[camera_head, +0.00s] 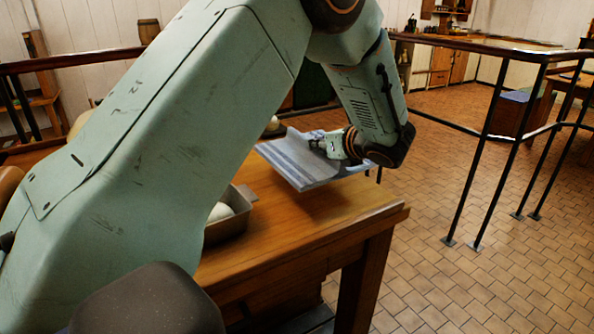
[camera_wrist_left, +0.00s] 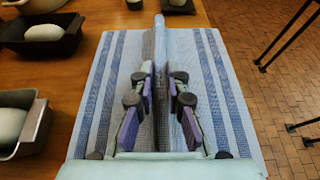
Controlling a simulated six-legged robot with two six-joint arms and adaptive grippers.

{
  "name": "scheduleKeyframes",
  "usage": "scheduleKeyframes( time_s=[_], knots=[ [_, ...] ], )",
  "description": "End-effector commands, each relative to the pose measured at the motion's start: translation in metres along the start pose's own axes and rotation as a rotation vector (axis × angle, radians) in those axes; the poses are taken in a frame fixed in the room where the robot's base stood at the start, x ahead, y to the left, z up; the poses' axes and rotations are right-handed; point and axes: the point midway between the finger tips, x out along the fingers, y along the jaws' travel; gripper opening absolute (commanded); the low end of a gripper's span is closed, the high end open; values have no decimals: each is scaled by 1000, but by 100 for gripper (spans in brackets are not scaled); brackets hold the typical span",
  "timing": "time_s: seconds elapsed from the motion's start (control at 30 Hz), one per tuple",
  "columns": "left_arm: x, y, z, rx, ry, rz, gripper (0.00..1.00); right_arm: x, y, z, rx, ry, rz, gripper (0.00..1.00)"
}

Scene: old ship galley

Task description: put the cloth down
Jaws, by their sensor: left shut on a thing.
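In the left wrist view the cloth (camera_wrist_left: 95,110) spreads out on both sides of my left gripper (camera_wrist_left: 160,85). The gripper's two fingers are shut on a raised fold in the cloth's middle. I cannot tell whether the cloth touches the table top. My right gripper is not in view.
A metal pan (camera_wrist_left: 35,125) with a pale lump stands left of the cloth. A dark pan (camera_wrist_left: 65,35) with another pale lump is farther back. Small items stand beyond the cloth's far edge. Black railings (camera_head: 490,150) stand right of the table over a tiled floor.

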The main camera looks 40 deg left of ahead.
Motion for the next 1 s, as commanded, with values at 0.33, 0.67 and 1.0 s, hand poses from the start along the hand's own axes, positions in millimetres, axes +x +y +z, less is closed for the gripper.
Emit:
scheduleKeyframes(
  time_s=[0.33,0.67,1.0],
  knots=[
    [18,0,-37,-1,0,1,0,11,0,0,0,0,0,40],
    [33,0,-68,-2,1,1,0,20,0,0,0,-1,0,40],
    [32,0,-68,-2,2,2,31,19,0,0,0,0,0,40]
  ],
)
